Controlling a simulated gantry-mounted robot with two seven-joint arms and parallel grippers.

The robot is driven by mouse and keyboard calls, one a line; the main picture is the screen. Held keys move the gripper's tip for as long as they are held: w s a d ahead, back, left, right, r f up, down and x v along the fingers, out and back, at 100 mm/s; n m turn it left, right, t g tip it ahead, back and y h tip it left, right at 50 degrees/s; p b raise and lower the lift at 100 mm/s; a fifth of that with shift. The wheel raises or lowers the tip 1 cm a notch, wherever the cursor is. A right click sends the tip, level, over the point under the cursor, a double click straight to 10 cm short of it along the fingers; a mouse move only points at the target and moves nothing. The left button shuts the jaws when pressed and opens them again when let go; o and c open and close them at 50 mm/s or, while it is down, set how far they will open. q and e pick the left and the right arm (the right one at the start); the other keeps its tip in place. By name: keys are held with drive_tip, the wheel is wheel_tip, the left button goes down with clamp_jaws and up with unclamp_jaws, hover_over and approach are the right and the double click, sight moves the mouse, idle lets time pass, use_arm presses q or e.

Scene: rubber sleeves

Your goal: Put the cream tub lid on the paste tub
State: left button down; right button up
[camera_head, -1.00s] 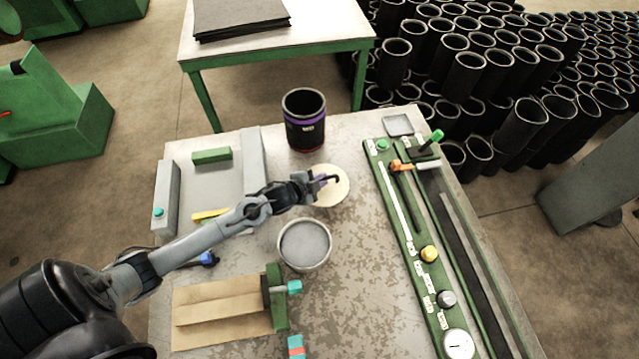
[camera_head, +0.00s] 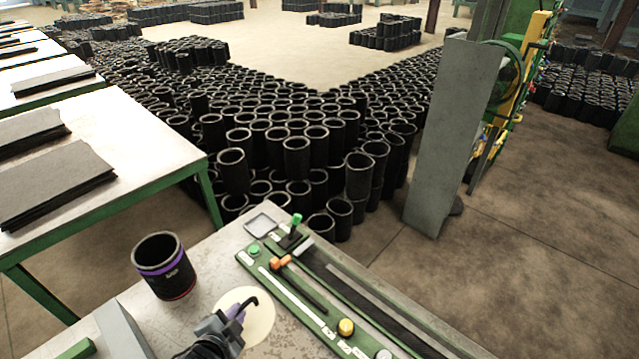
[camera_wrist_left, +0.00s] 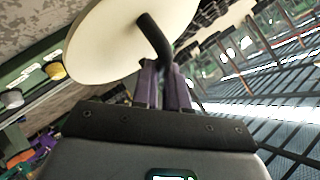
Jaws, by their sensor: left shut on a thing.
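The cream tub lid (camera_head: 254,318) is a flat round cream disc with a dark bent handle. My left gripper (camera_head: 235,312) is shut on that handle, and the lid is at its fingertips near the middle of the bench. In the left wrist view the lid (camera_wrist_left: 100,45) tilts across the top, with the handle between the purple fingers of the left gripper (camera_wrist_left: 165,75). The paste tub is outside both current views. My right gripper is not in view.
A black sleeve with a purple band (camera_head: 163,266) stands left of the lid. A green control panel (camera_head: 300,296) with knobs and a lever runs along the bench's right side. A small grey tray (camera_head: 261,223) lies at the far corner. Many black sleeves are stacked beyond.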

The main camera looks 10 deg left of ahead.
use_arm(q)
drive_tip(key=s+d+r+p, duration=0.1)
drive_tip(key=s+r+p, duration=0.1)
drive_tip(key=r+p, duration=0.8)
drive_tip(key=s+d+r+p, duration=0.1)
drive_tip(key=s+r+p, duration=0.2)
drive_tip(key=r+p, duration=0.6)
drive_tip(key=p, duration=0.4)
drive_tip(key=shift+d+r, duration=0.35)
drive_tip(key=shift+d, duration=0.05)
